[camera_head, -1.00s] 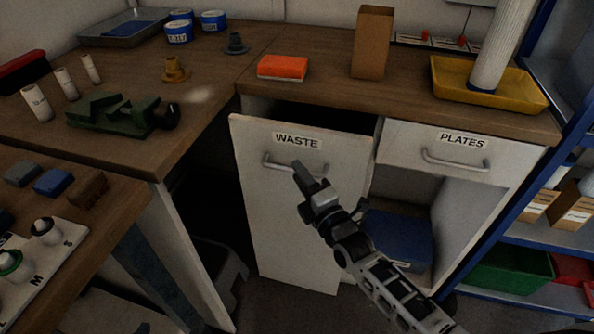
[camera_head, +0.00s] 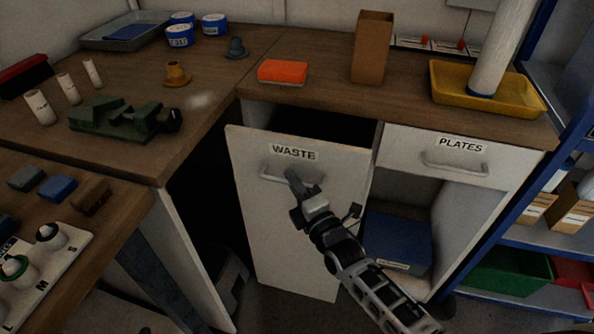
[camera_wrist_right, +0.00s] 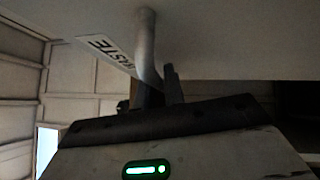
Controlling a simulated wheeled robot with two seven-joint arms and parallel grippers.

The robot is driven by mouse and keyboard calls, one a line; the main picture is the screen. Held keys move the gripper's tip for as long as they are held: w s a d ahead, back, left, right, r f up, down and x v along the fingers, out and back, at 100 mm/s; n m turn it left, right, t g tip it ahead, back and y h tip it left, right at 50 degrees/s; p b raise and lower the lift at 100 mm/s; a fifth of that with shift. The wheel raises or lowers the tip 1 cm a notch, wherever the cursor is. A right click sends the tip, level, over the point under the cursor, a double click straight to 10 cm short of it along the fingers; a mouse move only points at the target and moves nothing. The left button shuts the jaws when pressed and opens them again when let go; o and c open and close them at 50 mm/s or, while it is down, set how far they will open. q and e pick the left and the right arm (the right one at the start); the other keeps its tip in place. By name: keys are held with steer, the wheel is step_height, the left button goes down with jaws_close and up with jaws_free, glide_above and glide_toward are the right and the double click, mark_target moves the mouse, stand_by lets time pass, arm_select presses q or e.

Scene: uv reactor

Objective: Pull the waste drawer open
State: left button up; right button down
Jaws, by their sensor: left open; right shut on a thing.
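The waste drawer (camera_head: 300,220) has a tall white front with a WASTE label (camera_head: 294,152). Its front stands out from the counter, with a dark gap behind its top edge, so it is partly open. My right gripper (camera_head: 291,178) is shut on the drawer's bar handle (camera_head: 270,176), near the handle's right part. In the right wrist view the handle (camera_wrist_right: 147,45) runs down between the fingers (camera_wrist_right: 160,92), and the label (camera_wrist_right: 110,52) appears upside down. The fingers hide part of the handle. My left gripper is not in view.
The PLATES drawer (camera_head: 436,155) to the right is shut, above an open space with a blue box (camera_head: 397,243). An orange sponge (camera_head: 283,71) and a cardboard box (camera_head: 372,47) stand on the counter above. A grey bin (camera_head: 232,275) is on the floor at left.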

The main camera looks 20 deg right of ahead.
steer(key=s+a+p, duration=0.2)
steer(key=s+a, duration=0.2)
steer(key=s, duration=0.1)
steer(key=shift+s, duration=0.35)
steer(key=c, duration=1.5)
jaws_free()
steer(key=shift+d, duration=0.1)
